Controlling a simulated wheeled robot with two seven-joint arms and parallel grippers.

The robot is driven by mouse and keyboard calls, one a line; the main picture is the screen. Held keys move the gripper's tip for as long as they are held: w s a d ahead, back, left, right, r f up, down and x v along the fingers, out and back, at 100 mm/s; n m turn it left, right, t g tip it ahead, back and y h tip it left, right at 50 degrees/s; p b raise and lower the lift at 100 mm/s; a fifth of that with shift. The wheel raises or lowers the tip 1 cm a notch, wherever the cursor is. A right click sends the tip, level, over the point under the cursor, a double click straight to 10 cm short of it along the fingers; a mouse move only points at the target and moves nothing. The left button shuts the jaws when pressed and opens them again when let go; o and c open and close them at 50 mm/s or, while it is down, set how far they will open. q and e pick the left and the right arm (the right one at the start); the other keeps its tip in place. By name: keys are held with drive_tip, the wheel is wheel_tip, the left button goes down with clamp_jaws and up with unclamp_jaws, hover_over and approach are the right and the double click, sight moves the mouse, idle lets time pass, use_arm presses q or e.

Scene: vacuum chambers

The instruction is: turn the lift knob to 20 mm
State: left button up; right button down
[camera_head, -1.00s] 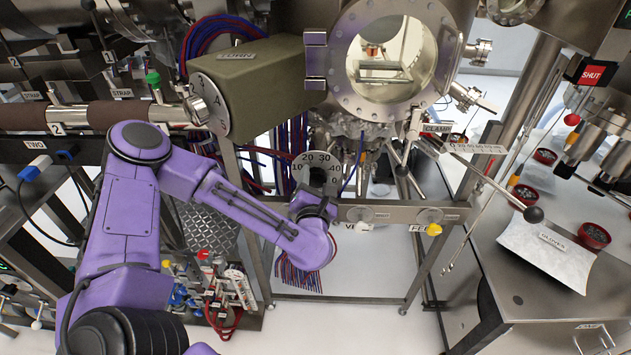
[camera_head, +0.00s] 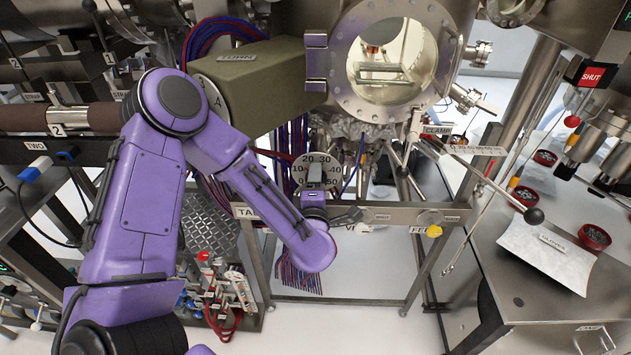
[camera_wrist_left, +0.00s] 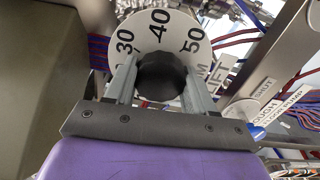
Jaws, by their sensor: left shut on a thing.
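The lift knob (camera_wrist_left: 162,78) is a dark round knob in front of a white dial (camera_wrist_left: 160,25) marked 30, 40 and 50 in the left wrist view. In the head view the dial (camera_head: 319,160) shows 20 and 30 at its top. My left gripper (camera_head: 315,175) covers the knob there. In the left wrist view its two grey fingers (camera_wrist_left: 162,85) stand on either side of the knob, shut on it. The knob's pointer is hidden, so its setting cannot be read. My right gripper is in neither view.
A metal rail (camera_head: 385,215) with small knobs runs just below and right of the dial. An olive box (camera_head: 262,80) stands to the upper left, and a round chamber window (camera_head: 390,50) is above. Blue and red cables hang behind.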

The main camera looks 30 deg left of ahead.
use_arm(q)
drive_tip(key=m, duration=0.5)
idle(0.6)
drive_tip(key=o, duration=1)
drive_tip(key=shift+d, duration=0.1)
drive_tip(key=shift+o, duration=0.2)
drive_tip(key=v, duration=1)
drive_tip(key=shift+s+b, duration=0.25)
drive_tip(key=shift+b, duration=0.05)
